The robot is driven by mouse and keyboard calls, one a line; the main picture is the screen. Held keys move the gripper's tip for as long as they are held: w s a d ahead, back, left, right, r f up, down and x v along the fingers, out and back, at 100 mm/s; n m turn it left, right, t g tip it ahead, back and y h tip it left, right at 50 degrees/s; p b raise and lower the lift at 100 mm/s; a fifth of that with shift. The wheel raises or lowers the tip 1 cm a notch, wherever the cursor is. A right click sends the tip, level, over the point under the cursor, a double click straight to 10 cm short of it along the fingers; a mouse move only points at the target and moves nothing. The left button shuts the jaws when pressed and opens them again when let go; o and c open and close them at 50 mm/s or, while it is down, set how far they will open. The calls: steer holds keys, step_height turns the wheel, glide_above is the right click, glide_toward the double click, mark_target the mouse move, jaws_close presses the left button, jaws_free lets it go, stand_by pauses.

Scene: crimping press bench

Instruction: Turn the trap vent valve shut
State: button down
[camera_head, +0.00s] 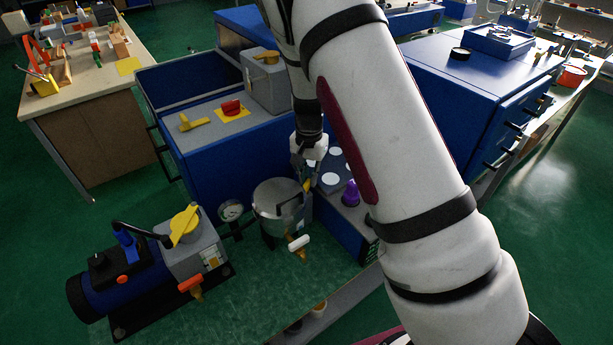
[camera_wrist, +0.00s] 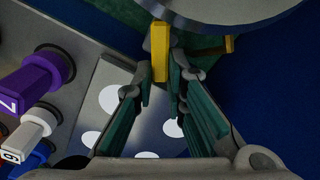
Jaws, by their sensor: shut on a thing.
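A silver cylindrical trap (camera_head: 278,203) stands on the green bench top, and its round edge shows at the top of the wrist view (camera_wrist: 235,12). A small yellow valve lever (camera_head: 307,186) sits at the trap's right side. In the wrist view the yellow lever (camera_wrist: 160,48) stands between my fingertips. My gripper (camera_head: 306,180) is shut on this lever, with its fingers on both sides of it in the wrist view (camera_wrist: 161,78). A short brass-yellow piece (camera_wrist: 229,45) sticks out beside the trap's edge. The valve's body is mostly hidden.
A white-handled brass valve (camera_head: 298,243) is at the trap's front. A gauge (camera_head: 231,210) and a blue pump (camera_head: 125,285) with an orange-handled valve (camera_head: 190,284) stand left. A control panel with a purple knob (camera_head: 351,194) is close on the right.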

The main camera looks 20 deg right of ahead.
steer(key=m, duration=0.6)
steer(key=shift+s+d, duration=0.25)
steer(key=shift+s, duration=0.15)
stand_by(0.3)
steer(key=c, duration=1.6)
jaws_free()
step_height(320, 180, up, 12)
